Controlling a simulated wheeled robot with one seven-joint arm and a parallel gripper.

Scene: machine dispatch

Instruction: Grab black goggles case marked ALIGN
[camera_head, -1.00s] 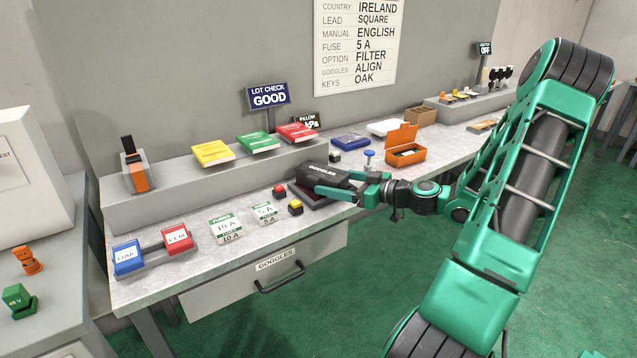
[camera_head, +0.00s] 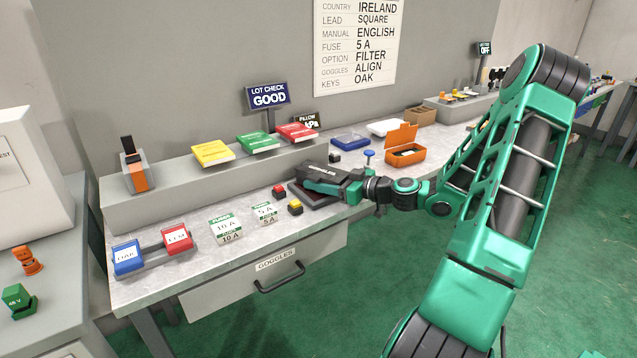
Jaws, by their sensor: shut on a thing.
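A black goggles case (camera_head: 318,173) with pale "GOGGLES" lettering is on or just above a dark flat base on the bench (camera_head: 205,252). I cannot tell whether it touches the base. The word ALIGN does not show on the case; it shows on the wall list beside GOGGLES. My gripper (camera_head: 335,184) reaches in from the right and is shut on the case, with a green finger along its near side. The far finger is hidden.
A red button (camera_head: 279,192) and a yellow button (camera_head: 295,207) stand just left of the case. An open orange box (camera_head: 404,153) is behind to the right. A drawer (camera_head: 252,290) marked GOGGLES is under the bench top.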

